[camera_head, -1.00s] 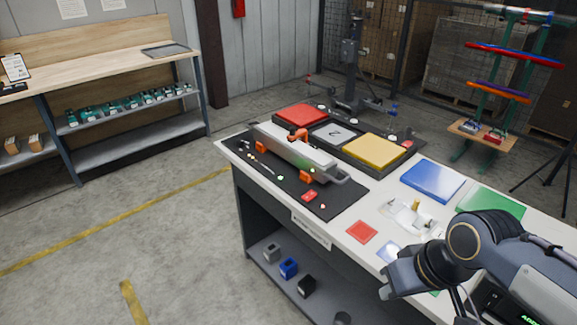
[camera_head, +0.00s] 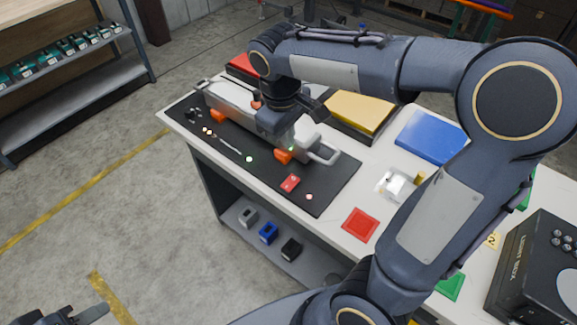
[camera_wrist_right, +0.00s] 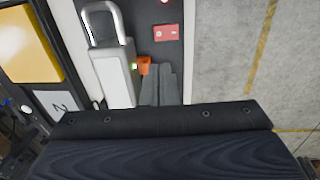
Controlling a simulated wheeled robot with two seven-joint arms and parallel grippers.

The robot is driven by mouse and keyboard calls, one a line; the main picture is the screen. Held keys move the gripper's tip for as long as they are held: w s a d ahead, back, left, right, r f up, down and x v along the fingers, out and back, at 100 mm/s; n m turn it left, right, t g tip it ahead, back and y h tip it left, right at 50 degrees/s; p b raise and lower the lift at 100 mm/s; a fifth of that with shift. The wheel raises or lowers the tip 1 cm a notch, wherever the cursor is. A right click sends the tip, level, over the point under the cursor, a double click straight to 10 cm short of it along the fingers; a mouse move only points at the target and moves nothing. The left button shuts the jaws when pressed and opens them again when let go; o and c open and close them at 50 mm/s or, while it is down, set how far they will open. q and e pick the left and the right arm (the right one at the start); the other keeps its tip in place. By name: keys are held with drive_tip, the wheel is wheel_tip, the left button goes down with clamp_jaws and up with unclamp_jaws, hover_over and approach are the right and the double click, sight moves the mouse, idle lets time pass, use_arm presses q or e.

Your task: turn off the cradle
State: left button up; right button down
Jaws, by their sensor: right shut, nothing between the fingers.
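The cradle, a long silver-grey unit (camera_head: 236,105) with orange clamps and a looped handle (camera_head: 325,153), lies on a black mat (camera_head: 335,190). A green light (camera_head: 291,149) glows near its handle end; the wrist view also shows this light (camera_wrist_right: 134,66). A red block with a small white mark (camera_head: 290,182) lies on the mat near the handle; it also shows in the wrist view (camera_wrist_right: 166,32). My right gripper (camera_wrist_right: 161,78) is shut and empty, beside the near orange clamp (camera_wrist_right: 143,65); contact is unclear. My left gripper (camera_head: 80,314) is partly cut off at the lower left.
Yellow (camera_head: 360,110) and red (camera_head: 243,66) pads lie behind the cradle. A blue panel (camera_head: 431,137), a clear fixture (camera_head: 396,185) and a red square (camera_head: 360,224) lie to the right. A black box (camera_head: 535,265) stands at the right. Floor at left is clear.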

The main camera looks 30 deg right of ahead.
sight(291, 181)
drive_tip(key=f, duration=0.4)
drive_tip(key=d+f, duration=0.1)
drive_tip(key=f, duration=0.9)
drive_tip(key=shift+w+d, duration=0.35)
drive_tip(key=shift+d+f+b, duration=0.1)
drive_tip(key=shift+f+b, duration=0.1)
drive_tip(key=shift+b, duration=0.25)
drive_tip(key=shift+s, duration=0.1)
drive_tip(key=shift+s+a, duration=0.1)
drive_tip(key=shift+a, duration=0.35)
drive_tip(key=shift+s+a+r, duration=0.1)
drive_tip(key=shift+a+r, duration=0.05)
drive_tip(key=shift+a, duration=0.25)
